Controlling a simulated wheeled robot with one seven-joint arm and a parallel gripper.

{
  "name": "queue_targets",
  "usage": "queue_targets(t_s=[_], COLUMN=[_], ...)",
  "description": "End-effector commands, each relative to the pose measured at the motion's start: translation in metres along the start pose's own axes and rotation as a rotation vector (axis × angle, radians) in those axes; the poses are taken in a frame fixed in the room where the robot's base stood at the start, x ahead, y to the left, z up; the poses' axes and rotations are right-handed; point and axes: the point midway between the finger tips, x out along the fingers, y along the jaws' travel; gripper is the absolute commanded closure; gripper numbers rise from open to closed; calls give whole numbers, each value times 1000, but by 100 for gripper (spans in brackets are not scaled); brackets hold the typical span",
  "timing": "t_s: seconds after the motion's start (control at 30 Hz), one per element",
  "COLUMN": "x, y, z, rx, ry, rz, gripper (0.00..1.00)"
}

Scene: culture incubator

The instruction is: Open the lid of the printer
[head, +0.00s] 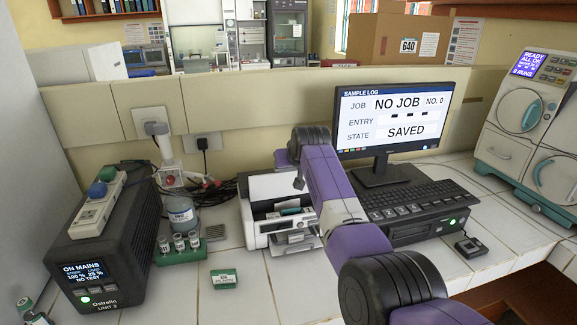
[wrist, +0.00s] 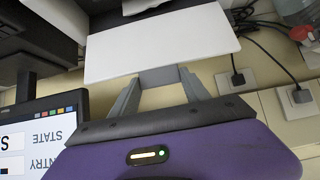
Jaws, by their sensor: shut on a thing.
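The white printer (head: 258,228) stands on the tiled bench, left of the monitor in the head view. Its white lid (head: 268,186) is raised and tilted up at the back, and the printer's inside shows below it. In the wrist view the lid (wrist: 165,42) is a broad white panel just beyond my gripper (wrist: 160,76). My gripper is shut on the lid's edge. In the head view my purple arm passes in front of the printer's right side, and my gripper's fingers are hidden.
The monitor (head: 395,115) stands close to the right of my arm, above a black computer unit (head: 425,231) and keyboard (head: 400,200). A green vial rack (head: 181,251), a bottle (head: 182,215) and cables stand left of the printer. A low partition (head: 250,100) runs behind.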

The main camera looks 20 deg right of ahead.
Motion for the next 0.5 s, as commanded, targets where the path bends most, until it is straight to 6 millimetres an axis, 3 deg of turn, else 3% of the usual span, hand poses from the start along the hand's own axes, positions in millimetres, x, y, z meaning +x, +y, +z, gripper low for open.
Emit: queue_targets(t_s=[0.03, 0.13, 0.5], x=[-4, -3, -2], y=[0, 0, 0], z=[-10, -8, -3], rx=[1, 0, 0], ry=[20, 16, 7], rz=[1, 0, 0], gripper=[40, 24, 24])
